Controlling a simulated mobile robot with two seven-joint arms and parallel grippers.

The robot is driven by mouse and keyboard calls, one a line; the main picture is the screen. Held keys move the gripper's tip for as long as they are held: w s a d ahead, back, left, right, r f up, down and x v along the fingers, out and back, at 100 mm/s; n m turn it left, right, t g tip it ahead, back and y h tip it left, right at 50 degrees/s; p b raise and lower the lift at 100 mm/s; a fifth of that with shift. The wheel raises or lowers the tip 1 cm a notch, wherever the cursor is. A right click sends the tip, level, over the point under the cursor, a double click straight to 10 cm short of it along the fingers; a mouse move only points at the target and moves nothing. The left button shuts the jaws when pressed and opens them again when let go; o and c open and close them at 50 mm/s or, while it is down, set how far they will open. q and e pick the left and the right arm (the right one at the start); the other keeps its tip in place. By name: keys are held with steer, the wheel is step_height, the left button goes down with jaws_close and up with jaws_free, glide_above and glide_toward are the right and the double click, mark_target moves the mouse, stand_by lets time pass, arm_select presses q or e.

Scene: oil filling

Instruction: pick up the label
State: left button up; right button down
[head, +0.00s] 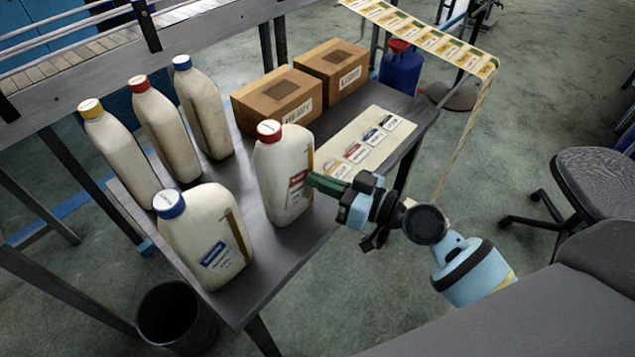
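Several small labels lie in a row on a pale board (350,138) on the table, among them a red one (355,152), a blue one (374,135) and a yellow one (338,170). My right gripper (318,183) reaches in from the right, its green fingers just in front of the board's near end. The fingertips are beside the red-capped bottle (283,170), close to its red label (298,180); I cannot tell whether they touch it. The fingers overlap in this view, so their opening and anything between them are hidden. My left gripper is not in view.
A blue-capped bottle (205,245) with a blue label stands at the near table corner. Several more bottles line the left side. Two cardboard boxes (277,98) (332,70) stand behind. A label strip (430,38) hangs at the back right. A chair (600,185) stands right.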

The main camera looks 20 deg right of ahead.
mark_target(305, 162)
steer(key=shift+r, duration=0.6)
step_height(305, 162, up, 2)
steer(key=shift+r+p, duration=0.2)
steer(key=shift+p, duration=0.2)
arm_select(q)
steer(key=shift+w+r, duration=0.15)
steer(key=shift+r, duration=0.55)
arm_select(e)
steer(key=s+a, duration=0.2)
steer(key=s, duration=0.5)
steer(key=s+a+r, duration=0.1)
steer(key=s+a, duration=0.1)
steer(key=s, duration=0.6)
steer(key=shift+s+a, duration=0.2)
steer(key=shift+a, duration=0.1)
